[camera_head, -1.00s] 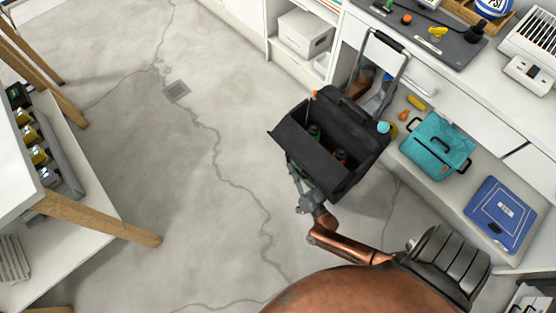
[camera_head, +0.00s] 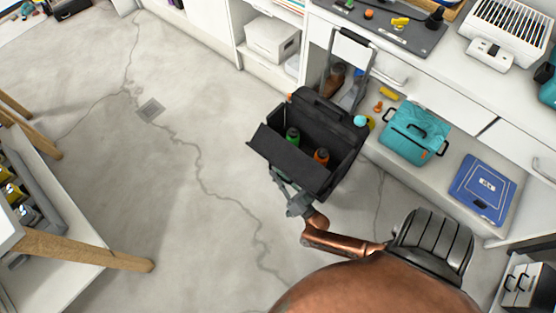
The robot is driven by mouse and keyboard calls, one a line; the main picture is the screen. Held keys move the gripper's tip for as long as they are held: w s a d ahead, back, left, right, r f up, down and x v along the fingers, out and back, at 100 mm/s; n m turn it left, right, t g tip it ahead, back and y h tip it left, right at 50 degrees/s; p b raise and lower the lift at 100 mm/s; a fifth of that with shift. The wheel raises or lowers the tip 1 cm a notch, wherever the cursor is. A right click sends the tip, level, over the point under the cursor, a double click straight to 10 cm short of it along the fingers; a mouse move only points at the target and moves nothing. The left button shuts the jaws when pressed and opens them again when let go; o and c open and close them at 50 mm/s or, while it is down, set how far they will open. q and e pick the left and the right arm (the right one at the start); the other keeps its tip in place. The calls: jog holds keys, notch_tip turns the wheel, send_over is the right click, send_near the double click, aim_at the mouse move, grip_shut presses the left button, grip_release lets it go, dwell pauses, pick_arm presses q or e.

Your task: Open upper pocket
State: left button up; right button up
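A black wheeled bag (camera_head: 348,137) with a raised trolley handle (camera_head: 357,43) stands on the floor in front of the white cabinets. Its upper compartment is open, with the front flap (camera_head: 287,160) tilted outward. A green bottle (camera_head: 292,136) and an orange bottle (camera_head: 321,156) show inside. My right gripper (camera_head: 281,183) is at the lower outer side of the flap, close against it. Its fingertips are partly hidden by the flap and small, so I cannot tell whether they are open or shut. My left gripper is not in view.
A white table with wooden legs (camera_head: 85,247) stands at the left. The concrete floor (camera_head: 185,200) between is clear.

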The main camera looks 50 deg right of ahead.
jog(key=v, duration=1.2)
dwell(0.3)
